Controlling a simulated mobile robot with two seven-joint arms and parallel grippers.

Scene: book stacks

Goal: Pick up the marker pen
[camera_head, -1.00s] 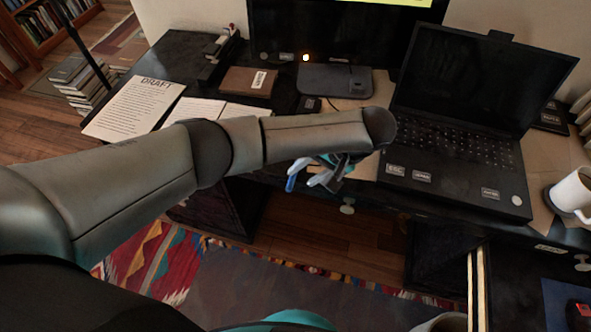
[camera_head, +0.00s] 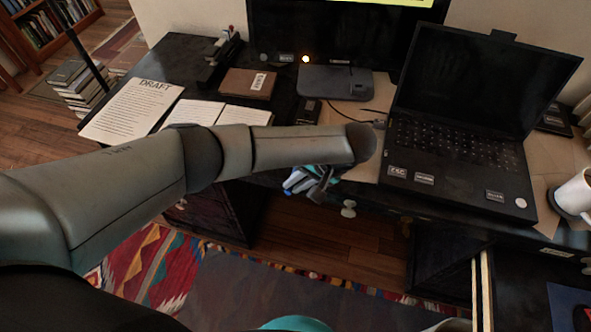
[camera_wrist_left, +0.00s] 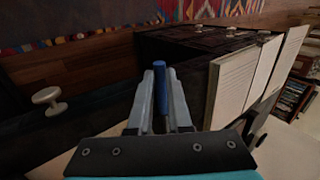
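The marker pen (camera_wrist_left: 159,88) is blue and shows between the two pale fingers of my left gripper (camera_wrist_left: 161,75) in the left wrist view. The fingers are close together on either side of it, and it points along them with its end just past the tips. In the head view, my left gripper (camera_head: 305,182) hangs over the front edge of the desk, left of the laptop, mostly hidden behind my forearm. The pen is hard to make out there. My right gripper is not in view.
The open laptop (camera_head: 455,150) stands on the right of the desk, with a white mug (camera_head: 573,193) beyond it. Papers (camera_head: 133,110), a brown book (camera_head: 248,83) and a monitor (camera_head: 340,40) are on the desk. An open drawer edge (camera_head: 482,285) juts out at lower right.

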